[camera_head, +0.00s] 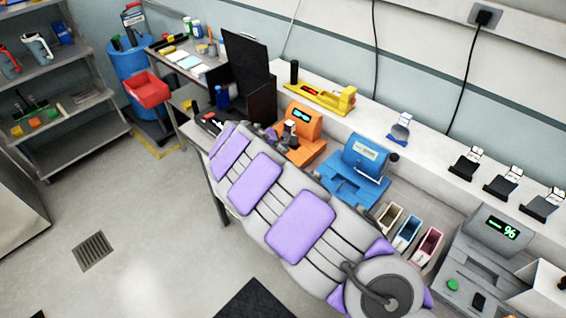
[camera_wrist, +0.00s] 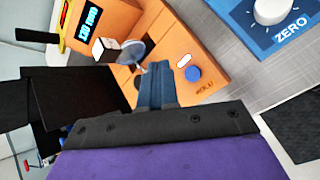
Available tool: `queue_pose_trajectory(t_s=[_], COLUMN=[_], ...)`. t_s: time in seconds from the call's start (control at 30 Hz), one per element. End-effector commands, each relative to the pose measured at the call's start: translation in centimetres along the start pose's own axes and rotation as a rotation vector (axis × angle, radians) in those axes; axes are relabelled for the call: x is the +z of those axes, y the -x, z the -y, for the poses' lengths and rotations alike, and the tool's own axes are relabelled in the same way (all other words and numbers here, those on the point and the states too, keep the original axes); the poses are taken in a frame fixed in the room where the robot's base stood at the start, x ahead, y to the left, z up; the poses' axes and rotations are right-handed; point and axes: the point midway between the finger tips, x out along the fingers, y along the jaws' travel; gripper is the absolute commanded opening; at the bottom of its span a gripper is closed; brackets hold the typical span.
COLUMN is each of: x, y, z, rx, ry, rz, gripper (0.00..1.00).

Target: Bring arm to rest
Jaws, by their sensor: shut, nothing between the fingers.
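My arm, grey with purple pads, reaches across the head view from the lower right toward the orange device (camera_head: 302,130) on the bench. My gripper (camera_wrist: 155,70) shows in the wrist view with its dark blue fingers together and nothing between them. The fingertips are over or in front of the orange device (camera_wrist: 185,50), close to its blue button; whether they touch it I cannot tell. A small white-topped piece (camera_wrist: 103,48) and a clear round part (camera_wrist: 132,52) sit on that device. In the head view the gripper is mostly hidden behind the arm.
A blue device (camera_head: 358,170) stands right of the orange one. Three small bins (camera_head: 408,232) and a grey device with a green display (camera_head: 492,235) are farther right. A black monitor (camera_head: 246,62) stands left. A shelf above holds a yellow tool (camera_head: 320,97). Floor on the left is mostly clear.

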Motion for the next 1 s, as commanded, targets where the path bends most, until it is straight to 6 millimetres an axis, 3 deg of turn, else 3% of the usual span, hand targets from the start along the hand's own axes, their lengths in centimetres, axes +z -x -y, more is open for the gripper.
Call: queue_pose_trajectory(t_s=[0.47, 0.57, 0.67, 0.77, 0.9, 1.0], x=[0.1, 1.4, 5.1, 10.6, 18.2, 22.4], y=[0.0, 0.2, 0.7, 1.9, 4.4, 6.5], z=[0.0, 0.0, 0.4, 1.4, 4.2, 7.0], rx=[-0.001, -0.011, -0.041, -0.089, -0.17, -0.236], ry=[-0.002, -0.029, -0.11, -0.246, -0.468, -0.623], rz=[0.001, 0.016, 0.06, 0.119, 0.195, 0.239], gripper=[0.0, 0.0, 0.0, 0.0, 0.0, 0.0])
